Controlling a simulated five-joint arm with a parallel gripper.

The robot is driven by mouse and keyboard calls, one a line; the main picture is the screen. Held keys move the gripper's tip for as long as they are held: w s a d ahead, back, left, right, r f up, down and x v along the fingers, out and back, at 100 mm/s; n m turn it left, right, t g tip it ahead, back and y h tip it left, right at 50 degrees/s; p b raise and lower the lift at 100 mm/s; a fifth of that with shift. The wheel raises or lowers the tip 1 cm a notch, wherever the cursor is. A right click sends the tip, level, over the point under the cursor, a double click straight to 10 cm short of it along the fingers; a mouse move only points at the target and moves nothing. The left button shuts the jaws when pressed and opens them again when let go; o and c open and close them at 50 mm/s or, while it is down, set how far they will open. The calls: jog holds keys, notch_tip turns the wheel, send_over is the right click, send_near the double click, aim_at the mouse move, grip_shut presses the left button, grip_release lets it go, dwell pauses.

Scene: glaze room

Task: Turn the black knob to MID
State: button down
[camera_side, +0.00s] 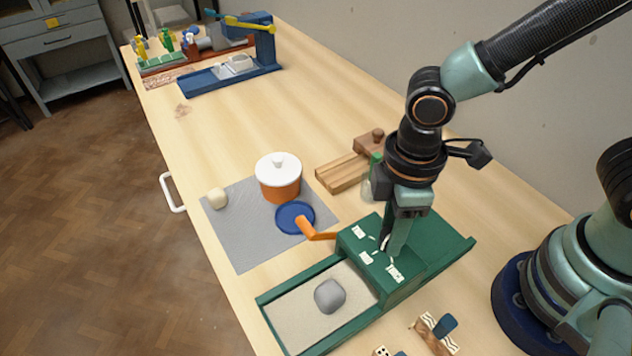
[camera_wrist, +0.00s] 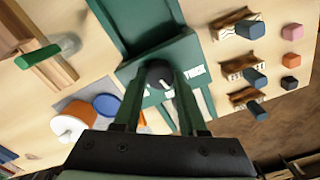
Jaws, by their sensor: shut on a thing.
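The black knob (camera_wrist: 159,72) sits on top of the green box (camera_side: 350,245), between my fingers in the wrist view. My gripper (camera_side: 389,248) points down onto the box top and is shut on the knob. The fingers hide the knob in the side view. A white pointer mark (camera_wrist: 165,84) shows at the knob's edge in the wrist view, toward the lower right. Three white labels stand around the knob: one at the back (camera_side: 358,231), one in the middle (camera_side: 365,257) and one at the front (camera_side: 394,272). Their words are too small to read surely.
An orange crank (camera_side: 314,231) sticks out from the box's left side. A green-walled tray with a grey lump (camera_side: 329,295) lies in front. A grey mat (camera_side: 240,240) bears an orange pot (camera_side: 280,185) and a blue disc (camera_side: 293,217). A wooden block (camera_side: 342,173) stands behind.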

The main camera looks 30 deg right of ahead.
jog(key=shift+m, duration=1.1)
jog(key=shift+c, duration=2.3)
grip_release()
notch_tip(320, 180, up, 12)
